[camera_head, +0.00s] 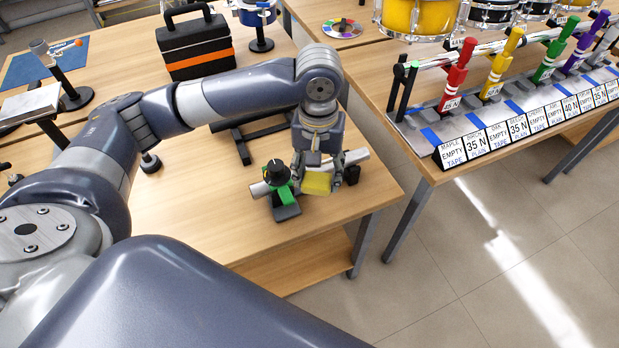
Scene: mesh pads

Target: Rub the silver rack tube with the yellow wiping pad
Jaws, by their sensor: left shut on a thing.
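The silver rack tube (261,188) lies across the near right part of the wooden table, held at its left by a green and black clamp (281,180). My left gripper (318,178) points down over the tube, to the right of the clamp. It is shut on the yellow wiping pad (317,184), which is at the tube's near side. Whether the pad touches the tube cannot be told, as the fingers hide part of both. The tube's right end (356,156) shows beyond the gripper. My right gripper is not in view.
A black case with an orange stripe (195,47) stands at the back of the table (190,220). Dark stand bars (241,146) lie behind the tube. A second table (440,176) at the right bears coloured clamps, labels and drums. Floor shows between the tables.

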